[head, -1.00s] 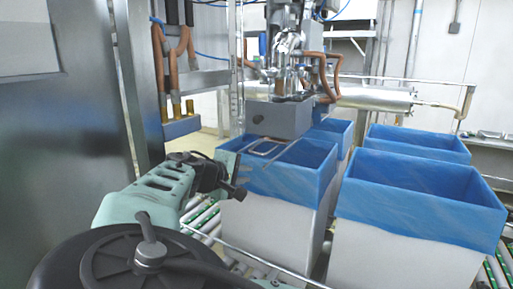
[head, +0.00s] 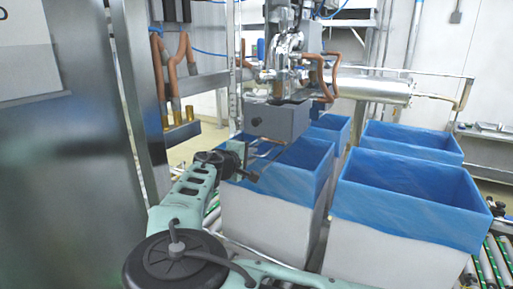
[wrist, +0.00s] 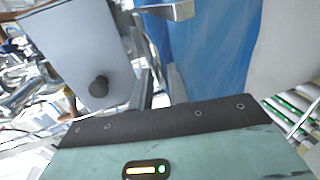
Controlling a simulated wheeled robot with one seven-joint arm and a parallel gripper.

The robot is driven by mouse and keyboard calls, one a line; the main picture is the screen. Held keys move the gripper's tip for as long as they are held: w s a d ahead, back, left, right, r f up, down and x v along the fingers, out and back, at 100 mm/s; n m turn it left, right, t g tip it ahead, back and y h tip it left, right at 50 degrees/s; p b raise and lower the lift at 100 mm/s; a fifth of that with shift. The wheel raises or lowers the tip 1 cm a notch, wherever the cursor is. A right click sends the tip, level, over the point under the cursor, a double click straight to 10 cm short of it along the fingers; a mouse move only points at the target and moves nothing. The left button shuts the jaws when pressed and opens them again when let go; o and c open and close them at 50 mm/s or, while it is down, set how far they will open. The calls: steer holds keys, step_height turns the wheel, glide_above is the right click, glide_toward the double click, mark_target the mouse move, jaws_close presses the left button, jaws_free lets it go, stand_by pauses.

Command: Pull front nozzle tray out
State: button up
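The front nozzle tray is a grey box (head: 277,121) under the filling nozzle, above the near left lined box. In the wrist view its grey face (wrist: 80,45) fills the upper left, with a dark round knob (wrist: 98,87) on it. My gripper (head: 247,166) is just below and left of the tray in the head view, at the rim of that box. It appears apart from the tray.
Boxes with blue liners (head: 412,190) stand on the roller conveyor (head: 497,262). A metal rail (head: 262,257) runs in front of the near left box. A steel cabinet (head: 60,190) and post (head: 140,110) stand close on the left. Copper-coloured hoses (head: 330,75) hang around the nozzle.

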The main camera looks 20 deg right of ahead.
steer(key=shift+p+x, duration=0.65)
steer(key=shift+x, duration=1.4)
jaws_close()
steer(key=f+b+v, duration=0.2)
steer(key=b+v, duration=0.1)
steer(key=v, duration=0.5)
steer(key=f+b+v, duration=0.1)
steer(key=b+v, duration=0.2)
steer(key=v, duration=0.5)
steer(key=shift+s+a+f, duration=0.3)
steer(key=shift+s+f, duration=0.05)
steer(key=shift+f, duration=0.05)
jaws_free()
